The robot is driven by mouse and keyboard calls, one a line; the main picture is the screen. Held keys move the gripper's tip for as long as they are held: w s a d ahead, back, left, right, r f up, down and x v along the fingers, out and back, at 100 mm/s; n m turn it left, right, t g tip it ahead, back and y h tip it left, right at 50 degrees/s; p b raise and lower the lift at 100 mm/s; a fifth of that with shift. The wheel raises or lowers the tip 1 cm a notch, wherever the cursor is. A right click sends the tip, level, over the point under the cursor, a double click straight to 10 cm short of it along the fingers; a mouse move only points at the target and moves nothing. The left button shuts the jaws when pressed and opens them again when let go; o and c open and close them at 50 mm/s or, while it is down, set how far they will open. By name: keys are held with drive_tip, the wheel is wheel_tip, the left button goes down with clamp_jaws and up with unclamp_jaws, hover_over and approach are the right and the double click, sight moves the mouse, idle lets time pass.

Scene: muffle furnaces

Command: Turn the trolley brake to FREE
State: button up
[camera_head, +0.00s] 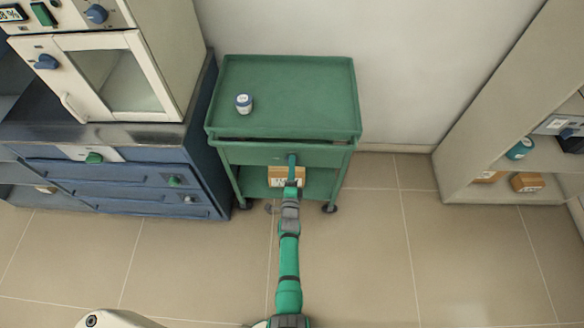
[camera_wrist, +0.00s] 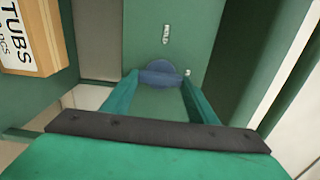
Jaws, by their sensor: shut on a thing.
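The green trolley (camera_head: 300,92) stands against the wall in the head view. My gripper (camera_head: 292,163) reaches its front, and my arm hides the brake there. In the wrist view, the blue round brake knob (camera_wrist: 161,72) sits on a green panel. My gripper (camera_wrist: 160,82) is shut on this knob, one teal finger at each side. A small white label (camera_wrist: 166,34) is above the knob, and another mark (camera_wrist: 187,72) is just right of it. Their lettering is too small to read surely.
A box labelled TUBS (camera_wrist: 28,40) is left of my gripper, on the lower shelf. A blue drawer cabinet (camera_head: 130,185) stands left and a shelf unit (camera_head: 480,140) right.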

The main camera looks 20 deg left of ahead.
drive_tip(key=shift+f, duration=0.1)
drive_tip(key=o, duration=1)
drive_tip(key=shift+o, duration=0.2)
drive_tip(key=shift+s+d, duration=0.1)
drive_tip(key=v, duration=1)
drive_tip(key=shift+s, duration=0.35)
drive_tip(key=shift+w, duration=0.1)
